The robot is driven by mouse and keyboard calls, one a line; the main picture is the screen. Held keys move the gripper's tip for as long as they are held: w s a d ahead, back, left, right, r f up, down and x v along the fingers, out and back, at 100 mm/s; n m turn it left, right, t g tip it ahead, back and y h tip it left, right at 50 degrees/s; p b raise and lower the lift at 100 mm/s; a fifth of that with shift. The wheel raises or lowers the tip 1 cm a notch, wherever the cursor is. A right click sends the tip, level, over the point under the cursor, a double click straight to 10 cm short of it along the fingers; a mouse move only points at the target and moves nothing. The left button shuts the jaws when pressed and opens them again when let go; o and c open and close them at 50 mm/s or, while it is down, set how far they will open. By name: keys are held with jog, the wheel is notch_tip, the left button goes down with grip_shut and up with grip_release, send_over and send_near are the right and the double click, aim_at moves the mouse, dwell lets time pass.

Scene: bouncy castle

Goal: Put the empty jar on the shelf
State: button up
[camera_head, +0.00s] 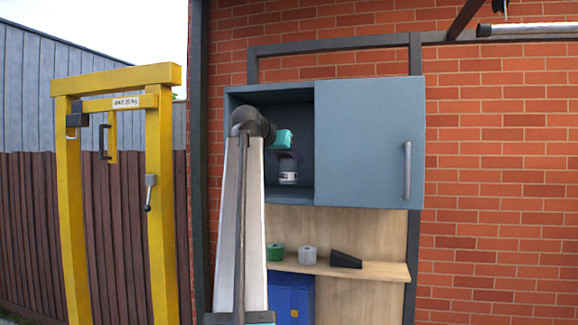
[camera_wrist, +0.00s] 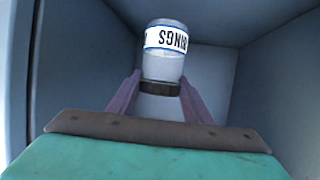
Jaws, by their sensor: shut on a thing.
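The jar (camera_head: 288,174) is a small greyish glass jar with a white label, inside the open left part of a blue-grey wall cabinet (camera_head: 369,140). In the wrist view the jar (camera_wrist: 165,65) shows a label reading "RINGS", upside down, and a dark band near my fingers. My gripper (camera_head: 287,157) reaches into the cabinet from above the jar, its purple fingers shut on the jar's neck end. The jar is close to the cabinet floor (camera_head: 290,195); I cannot tell whether it touches. Whether the jar is empty is not clear; it looks see-through.
The sliding door with a handle (camera_head: 407,170) covers the cabinet's right half. Below, a wooden ledge (camera_head: 385,272) holds a green roll (camera_head: 274,252), a grey roll (camera_head: 308,256) and a black wedge (camera_head: 346,260). A yellow frame (camera_head: 160,200) stands at left.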

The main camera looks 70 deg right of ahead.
aim_at(284, 163)
jog(key=shift+f+p, duration=0.55)
jog(key=shift+f, duration=0.9)
jog(key=shift+f, duration=0.15)
jog(key=o, duration=1.1)
jog(key=shift+c, duration=0.2)
jog(key=shift+a+r, duration=0.1)
jog(key=shift+r, duration=0.1)
jog(key=shift+w+a+r+b, duration=0.15)
jog(key=shift+a+r+b, duration=0.05)
jog(key=shift+a+b, duration=0.4)
jog(key=b+v, duration=0.1)
jog(key=v, duration=0.5)
jog(key=shift+b, duration=0.4)
